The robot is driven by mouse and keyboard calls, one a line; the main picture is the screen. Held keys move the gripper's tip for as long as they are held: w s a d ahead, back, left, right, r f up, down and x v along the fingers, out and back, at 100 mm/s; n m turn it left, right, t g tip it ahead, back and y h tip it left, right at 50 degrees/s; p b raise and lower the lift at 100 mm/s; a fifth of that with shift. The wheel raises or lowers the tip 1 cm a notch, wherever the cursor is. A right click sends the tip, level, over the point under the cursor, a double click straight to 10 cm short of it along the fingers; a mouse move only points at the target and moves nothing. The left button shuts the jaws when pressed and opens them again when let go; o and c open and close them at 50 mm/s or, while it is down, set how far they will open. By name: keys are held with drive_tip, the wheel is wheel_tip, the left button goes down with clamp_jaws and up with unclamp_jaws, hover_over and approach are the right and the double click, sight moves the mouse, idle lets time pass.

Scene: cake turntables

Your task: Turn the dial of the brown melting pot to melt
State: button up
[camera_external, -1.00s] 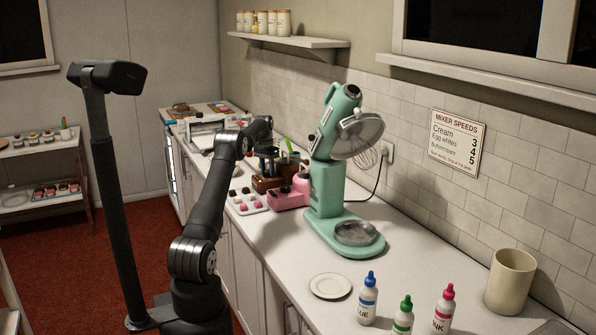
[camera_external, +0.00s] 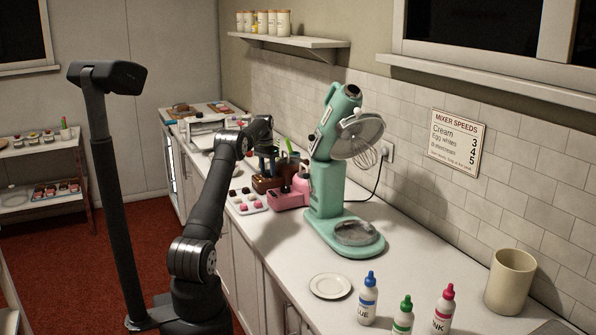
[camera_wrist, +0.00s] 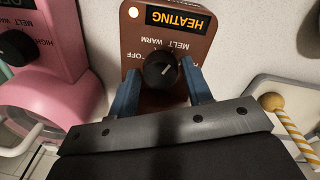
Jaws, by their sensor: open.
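The brown melting pot (camera_wrist: 180,50) shows its front panel in the wrist view, with an orange HEATING display (camera_wrist: 181,19) and a lit lamp beside it. Its black dial (camera_wrist: 160,71) has a small pale mark on its upper right part. The labels around it, MELT and WARM among them, read upside down; I cannot tell exactly which one the mark points to. My gripper (camera_wrist: 162,92) is open, with one blue finger on each side of the dial. Whether the fingers touch it is unclear. In the external view the brown pot (camera_external: 264,184) is partly hidden by my arm.
A pink melting pot (camera_wrist: 50,65) with its own dial stands close on the left in the wrist view. A striped stick (camera_wrist: 290,125) lies to the right. In the external view the teal mixer (camera_external: 325,190) and a sweets tray (camera_external: 240,207) stand nearby.

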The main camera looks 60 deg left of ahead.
sight(267, 171)
drive_tip(key=r, duration=0.7)
drive_tip(key=shift+s+a+r, duration=0.1)
drive_tip(key=shift+a+r, duration=0.05)
drive_tip(key=shift+a, duration=0.05)
drive_tip(key=f, duration=0.7)
drive_tip(key=shift+d, duration=0.25)
drive_tip(key=shift+f, duration=0.35)
drive_tip(key=shift+n, duration=0.4)
drive_tip(key=shift+m, duration=0.3)
